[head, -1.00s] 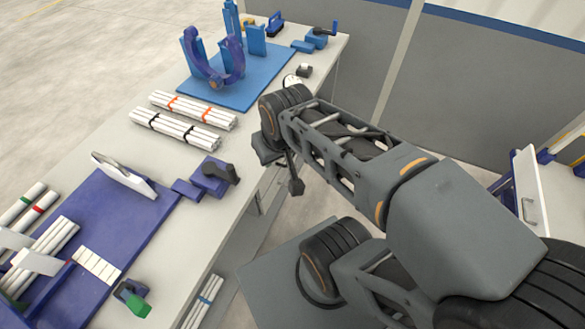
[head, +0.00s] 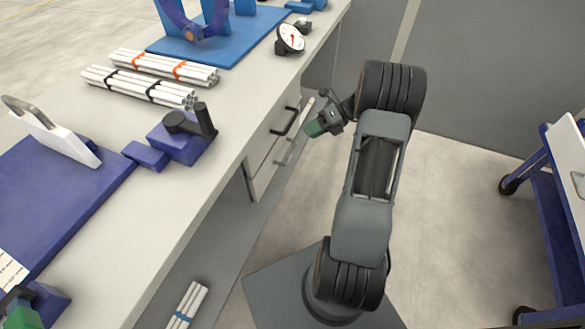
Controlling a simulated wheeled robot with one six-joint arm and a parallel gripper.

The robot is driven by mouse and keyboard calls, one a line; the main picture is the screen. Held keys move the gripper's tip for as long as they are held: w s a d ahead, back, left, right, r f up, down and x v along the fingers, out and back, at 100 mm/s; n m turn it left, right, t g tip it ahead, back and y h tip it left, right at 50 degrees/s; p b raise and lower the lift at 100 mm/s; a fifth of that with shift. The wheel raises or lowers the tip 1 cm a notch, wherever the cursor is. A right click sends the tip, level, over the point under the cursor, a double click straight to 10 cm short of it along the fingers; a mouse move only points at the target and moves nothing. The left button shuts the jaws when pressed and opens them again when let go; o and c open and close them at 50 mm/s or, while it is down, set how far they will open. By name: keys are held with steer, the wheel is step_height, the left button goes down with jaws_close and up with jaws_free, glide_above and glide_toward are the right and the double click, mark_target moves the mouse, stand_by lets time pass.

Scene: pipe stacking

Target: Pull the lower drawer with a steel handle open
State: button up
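The workbench has a drawer unit under its right edge. The upper drawer has a black handle (head: 286,121). Below it is the lower drawer (head: 262,172), with a pale steel handle (head: 290,151); its front looks roughly flush with the unit. My gripper (head: 316,129) is just right of the handles, pointing left toward the drawer fronts. It has a dark body with a green part at its end. The fingers are small and seen from above, so I cannot tell whether they are open or touch the steel handle.
Tied pipe bundles (head: 165,67), a dial gauge (head: 290,38) and a blue clamp block (head: 180,137) stand on the bench (head: 125,215). More pipes (head: 188,304) lie on the low shelf. A blue cart (head: 560,210) stands at right. Floor between is clear.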

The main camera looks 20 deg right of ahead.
mark_target(292, 151)
steer(key=d+f+m+t+y+b, duration=0.1)
steer(key=d+f+m+t+b, duration=0.1)
steer(key=d+f+m, duration=0.3)
steer(key=d+f+m+t+y+b, duration=0.1)
steer(key=d+f+m+t+b, duration=0.15)
steer(key=f, duration=0.45)
steer(key=shift+m, duration=0.65)
steer(key=b+x, duration=0.4)
steer(key=x, duration=0.9)
steer(key=shift+w+a+f, duration=0.1)
steer(key=shift+w+a, duration=0.1)
steer(key=shift+w, duration=0.05)
steer(key=shift+c, duration=0.2)
jaws_close()
